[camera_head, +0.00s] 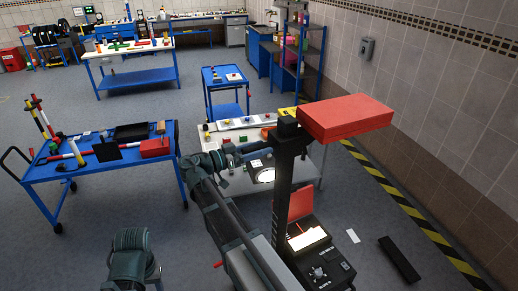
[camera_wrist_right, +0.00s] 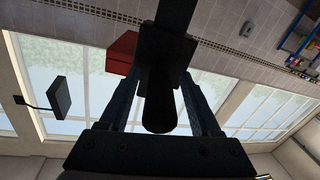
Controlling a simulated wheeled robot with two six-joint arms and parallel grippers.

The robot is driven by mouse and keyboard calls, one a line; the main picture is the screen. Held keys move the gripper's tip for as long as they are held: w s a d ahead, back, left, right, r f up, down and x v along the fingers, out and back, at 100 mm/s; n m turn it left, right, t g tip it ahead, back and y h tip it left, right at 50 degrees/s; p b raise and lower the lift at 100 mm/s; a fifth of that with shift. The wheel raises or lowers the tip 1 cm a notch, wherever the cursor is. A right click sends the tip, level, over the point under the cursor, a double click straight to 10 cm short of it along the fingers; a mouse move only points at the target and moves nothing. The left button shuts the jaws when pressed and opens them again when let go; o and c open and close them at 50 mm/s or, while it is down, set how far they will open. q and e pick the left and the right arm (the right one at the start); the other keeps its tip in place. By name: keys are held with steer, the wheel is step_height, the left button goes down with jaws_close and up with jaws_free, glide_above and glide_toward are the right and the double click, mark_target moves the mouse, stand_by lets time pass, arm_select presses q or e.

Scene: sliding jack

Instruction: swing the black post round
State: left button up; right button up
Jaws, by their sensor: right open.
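The black post (camera_head: 284,190) stands upright in the head view, with a red block (camera_head: 345,118) sticking out to the right from its top. My right gripper (camera_head: 266,148) is at the post's left side, near its upper part. In the right wrist view the open fingers (camera_wrist_right: 160,75) lie on either side of a dark part of the post (camera_wrist_right: 160,45), with a rounded dark end between them. Contact cannot be told. The red block (camera_wrist_right: 122,52) shows behind, partly hidden. My left arm shows at bottom left of the head view; its gripper is out of sight.
A black control box (camera_head: 318,262) with a lit panel and knob is at the post's foot. A white-topped table (camera_head: 235,185) stands behind my right arm. A blue cart (camera_head: 95,172) with tools is at left. A tiled wall and striped floor line (camera_head: 410,210) bound the right.

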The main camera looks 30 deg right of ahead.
jaws_close()
stand_by(0.3)
stand_by(1.1)
